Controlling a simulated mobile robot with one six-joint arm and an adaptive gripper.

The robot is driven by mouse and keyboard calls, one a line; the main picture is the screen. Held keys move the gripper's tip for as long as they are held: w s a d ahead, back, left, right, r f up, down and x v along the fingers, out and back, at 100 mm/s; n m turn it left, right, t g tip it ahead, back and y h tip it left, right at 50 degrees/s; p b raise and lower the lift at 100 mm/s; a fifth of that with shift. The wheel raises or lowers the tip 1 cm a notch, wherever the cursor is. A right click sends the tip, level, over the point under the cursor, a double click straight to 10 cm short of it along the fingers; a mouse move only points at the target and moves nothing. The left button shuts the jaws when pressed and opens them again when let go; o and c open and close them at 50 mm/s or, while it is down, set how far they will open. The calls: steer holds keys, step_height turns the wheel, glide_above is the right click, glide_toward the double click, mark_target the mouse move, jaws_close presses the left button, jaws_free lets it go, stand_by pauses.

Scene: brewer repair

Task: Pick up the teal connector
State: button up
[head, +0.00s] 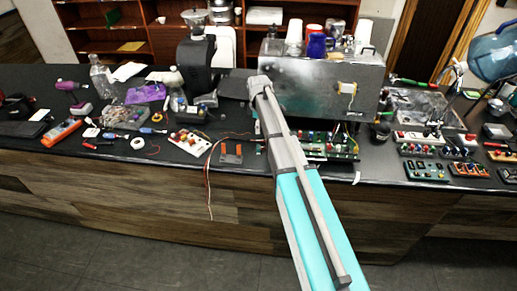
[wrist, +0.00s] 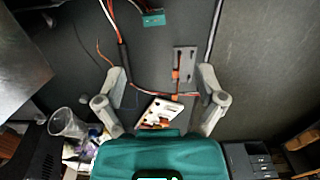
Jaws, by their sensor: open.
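The teal connector (wrist: 153,18) lies on the dark counter at the top of the wrist view, with red and white wires running into it. My gripper (wrist: 161,73) is open, its two fingers spread wide in the wrist view. Nothing is between the fingertips, and the connector shows beyond them, apart from both. In the head view my arm reaches over the counter and hides most of the gripper. I cannot make out the connector clearly there.
A grey plate with orange clips (head: 231,153) and a white board (head: 190,142) lie on the counter (head: 120,165) left of my arm. A large metal box (head: 318,88) stands behind it. Circuit boards (head: 425,170) crowd the right. A clear cup (wrist: 65,122) shows in the wrist view.

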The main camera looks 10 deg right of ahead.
mark_target(259, 146)
steer(key=shift+w+r+n, duration=0.1)
steer(key=shift+w+n, duration=0.2)
steer(key=shift+w, duration=0.3)
step_height(259, 146, down, 9)
steer(key=b, duration=0.8)
steer(key=shift+r+b, duration=0.2)
steer(key=shift+b, duration=0.1)
stand_by(0.3)
steer(key=shift+s+d+f+b, duration=0.1)
steer(key=shift+s+f+b, duration=0.05)
steer(key=shift+f+b, duration=2.45)
steer(key=c, duration=1)
